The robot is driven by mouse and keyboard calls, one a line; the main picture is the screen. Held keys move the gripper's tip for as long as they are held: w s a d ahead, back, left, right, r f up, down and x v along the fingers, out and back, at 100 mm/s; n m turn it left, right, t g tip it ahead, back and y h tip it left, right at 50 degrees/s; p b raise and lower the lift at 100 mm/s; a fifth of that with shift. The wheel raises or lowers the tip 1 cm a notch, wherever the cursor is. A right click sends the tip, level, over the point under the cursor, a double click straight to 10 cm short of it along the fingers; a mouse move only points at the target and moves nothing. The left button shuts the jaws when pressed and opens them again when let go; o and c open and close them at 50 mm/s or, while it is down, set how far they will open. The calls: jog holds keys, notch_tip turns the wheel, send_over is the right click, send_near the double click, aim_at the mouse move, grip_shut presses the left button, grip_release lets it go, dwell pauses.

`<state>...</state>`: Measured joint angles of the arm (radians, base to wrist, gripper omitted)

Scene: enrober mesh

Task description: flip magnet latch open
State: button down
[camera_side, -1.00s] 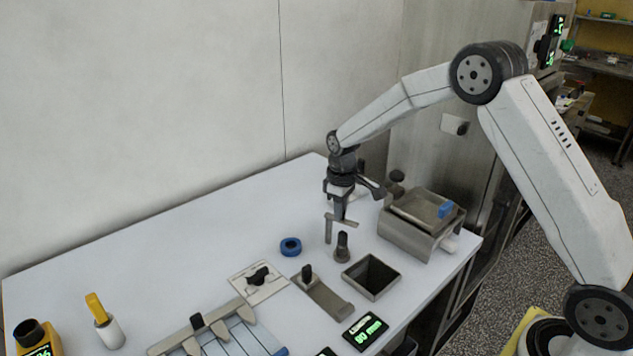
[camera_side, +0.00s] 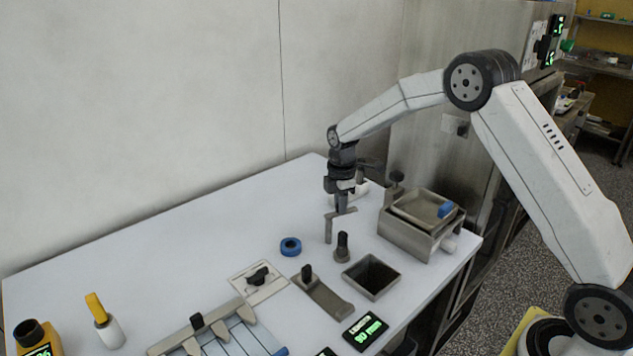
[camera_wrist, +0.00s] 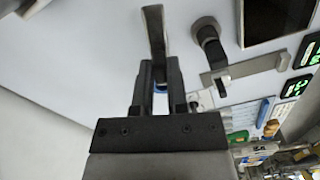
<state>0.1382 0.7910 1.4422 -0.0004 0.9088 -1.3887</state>
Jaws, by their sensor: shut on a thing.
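My gripper (camera_side: 342,207) is shut on a bent metal bar (camera_side: 328,231), held above the white table with one leg hanging down. In the wrist view the bar (camera_wrist: 154,32) stands out past my fingertips (camera_wrist: 158,72). I cannot tell for sure which thing is the magnet latch. A steel box (camera_side: 403,238) at the right bears a shallow tray and a blue block (camera_side: 446,210). A pale plate (camera_side: 262,291) with a black knob (camera_side: 258,277) lies front left of my gripper.
A dark upright peg (camera_side: 342,247) stands close to the bar. An open steel bin (camera_side: 371,296), a steel strip with a black knob (camera_side: 329,303) and a blue ring (camera_side: 291,246) lie nearby. The table's back left is clear.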

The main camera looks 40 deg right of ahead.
jog(key=n, duration=0.2)
jog(key=w+n, duration=0.1)
jog(key=n, duration=0.1)
jog(key=shift+w+n, duration=0.15)
jog(key=shift+n, duration=0.15)
dwell(0.4)
jog(key=c, duration=0.6)
grip_release()
jog(key=shift+c, duration=0.2)
notch_tip(320, 180, up, 8)
